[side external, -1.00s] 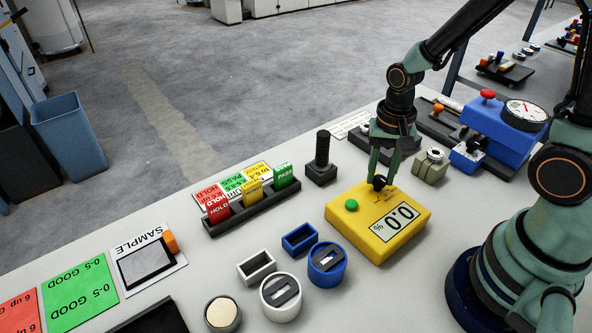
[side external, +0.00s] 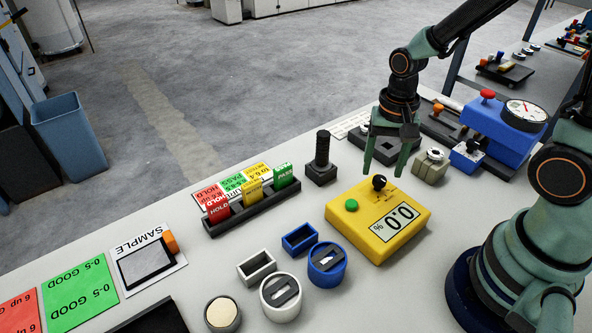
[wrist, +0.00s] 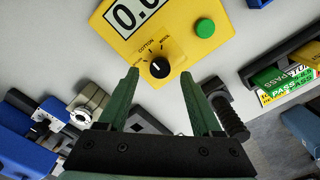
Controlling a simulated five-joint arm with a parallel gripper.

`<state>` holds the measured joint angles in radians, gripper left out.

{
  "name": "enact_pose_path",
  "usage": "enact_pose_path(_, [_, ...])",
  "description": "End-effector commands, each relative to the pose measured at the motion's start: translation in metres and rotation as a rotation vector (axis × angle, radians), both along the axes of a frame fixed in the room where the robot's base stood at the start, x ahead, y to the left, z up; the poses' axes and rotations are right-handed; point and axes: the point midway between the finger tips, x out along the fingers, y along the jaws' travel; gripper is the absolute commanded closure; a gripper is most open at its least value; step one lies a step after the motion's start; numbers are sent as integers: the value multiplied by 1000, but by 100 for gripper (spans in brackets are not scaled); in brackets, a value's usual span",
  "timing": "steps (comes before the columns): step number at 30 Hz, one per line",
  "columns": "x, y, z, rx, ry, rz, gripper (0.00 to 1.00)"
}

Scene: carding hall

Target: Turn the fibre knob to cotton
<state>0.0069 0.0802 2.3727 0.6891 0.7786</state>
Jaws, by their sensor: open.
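The yellow meter box (side external: 350,230) stands on the bench, with a 0.0 % display (side external: 391,222) and a green button (side external: 351,205). The black fibre knob (side external: 379,182) is on its top face near the far edge. The wrist view shows the knob (wrist: 159,68) with a small white pointer mark, which points roughly towards the COTTON label (wrist: 146,46); WOOL is printed to its right. My gripper (side external: 384,172) is open and empty. Its fingertips (wrist: 160,73) appear either side of the knob in the wrist view, and they are clear of it, just above and behind.
A black upright handle (side external: 321,158) and a rack of coloured cards (side external: 252,203) stand left of the box. A grey metal part (side external: 431,165) and a blue machine with a dial (side external: 500,130) are to the right. Blue and white holders (side external: 327,264) stand in front.

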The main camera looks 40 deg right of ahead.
Motion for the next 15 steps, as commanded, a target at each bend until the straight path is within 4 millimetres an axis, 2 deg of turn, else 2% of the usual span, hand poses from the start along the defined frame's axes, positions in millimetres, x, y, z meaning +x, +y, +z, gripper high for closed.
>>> enact_pose_path(9, [2,0,64,0,-7,0,34])
enact_pose_path(15, [1,0,90,0,-4,0,34])
